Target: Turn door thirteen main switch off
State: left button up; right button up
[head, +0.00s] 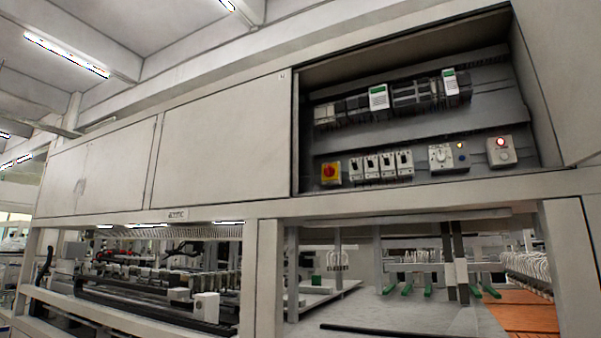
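An open electrical cabinet bay (400,128) is at the upper right of the head view. On its lower row, at the left end, is a rotary switch with a red knob on a yellow plate (330,171); it looks like a main switch. The knob's exact angle is too small to tell. No door number is legible, so I cannot confirm that this is door thirteen. An open door panel (566,75) stands at the bay's right side. Neither of my grippers is in view.
Several white breakers (388,165), a selector unit (441,157) and a box with a lit red lamp (501,150) share the lower row. Closed panels (222,140) extend left. A beam (420,199) runs below the bay, above a worktable (400,309) with machinery.

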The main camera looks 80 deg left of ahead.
aim_at(329, 172)
jog(key=u, duration=0.85)
jog(key=i, duration=0.75)
jog(key=u, duration=0.9)
